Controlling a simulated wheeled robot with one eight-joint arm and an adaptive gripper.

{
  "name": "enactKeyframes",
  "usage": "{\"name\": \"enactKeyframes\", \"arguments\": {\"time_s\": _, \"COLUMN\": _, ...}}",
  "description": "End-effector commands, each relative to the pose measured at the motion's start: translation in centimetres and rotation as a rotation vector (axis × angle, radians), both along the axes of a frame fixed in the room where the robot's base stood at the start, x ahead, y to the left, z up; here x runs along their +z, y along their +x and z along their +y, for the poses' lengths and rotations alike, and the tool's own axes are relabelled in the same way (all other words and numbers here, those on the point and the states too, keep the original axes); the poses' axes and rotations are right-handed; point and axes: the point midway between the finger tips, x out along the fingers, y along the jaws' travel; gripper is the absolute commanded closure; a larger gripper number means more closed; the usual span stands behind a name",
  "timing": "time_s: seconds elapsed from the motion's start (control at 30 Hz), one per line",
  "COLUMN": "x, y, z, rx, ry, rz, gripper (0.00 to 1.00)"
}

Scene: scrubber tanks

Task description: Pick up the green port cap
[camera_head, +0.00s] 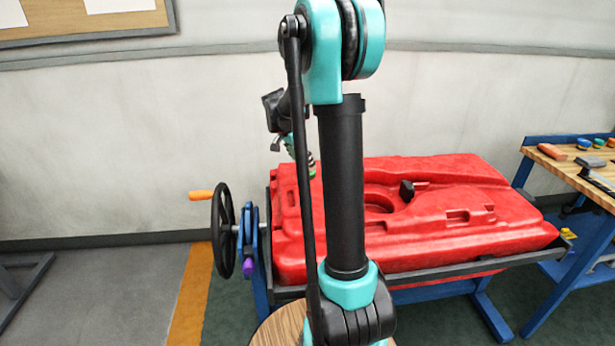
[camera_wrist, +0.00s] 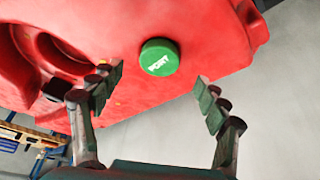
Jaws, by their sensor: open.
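The green port cap (camera_wrist: 159,57) is round, with white lettering on its top. It sits on the red tank (camera_wrist: 150,18), near the tank's edge in the wrist view. My gripper (camera_wrist: 157,84) is open and empty. Its fingers are spread to the left and right of the cap, with clear gaps and no visible contact. In the head view the red tank (camera_head: 450,222) lies in a dark frame. My arm hides part of the tank and most of my gripper there. A small green patch shows beside the arm, too small to identify surely.
A black handwheel (camera_head: 223,230) with an orange handle (camera_head: 201,196) stands left of the tank. A black knob (camera_head: 407,190) is on the tank's top. A wooden workbench (camera_head: 575,172) with tools and small coloured bowls stands at the right. A wall runs behind.

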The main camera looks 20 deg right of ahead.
Motion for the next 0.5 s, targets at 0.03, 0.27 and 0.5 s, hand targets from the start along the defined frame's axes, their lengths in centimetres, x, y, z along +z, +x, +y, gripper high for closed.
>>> {"name": "enactKeyframes", "arguments": {"time_s": 0.03, "x": -0.6, "y": 0.1, "z": -0.2, "rx": -0.001, "ry": 0.0, "rz": 0.0, "gripper": 0.25}}
{"name": "enactKeyframes", "arguments": {"time_s": 0.27, "x": -3.6, "y": 0.5, "z": -1.3, "rx": -0.002, "ry": 0.0, "rz": -0.001, "gripper": 0.25}}
{"name": "enactKeyframes", "arguments": {"time_s": 0.5, "x": -4.5, "y": 0.5, "z": -1.6, "rx": 0.0, "ry": 0.0, "rz": 0.0, "gripper": 0.25}}
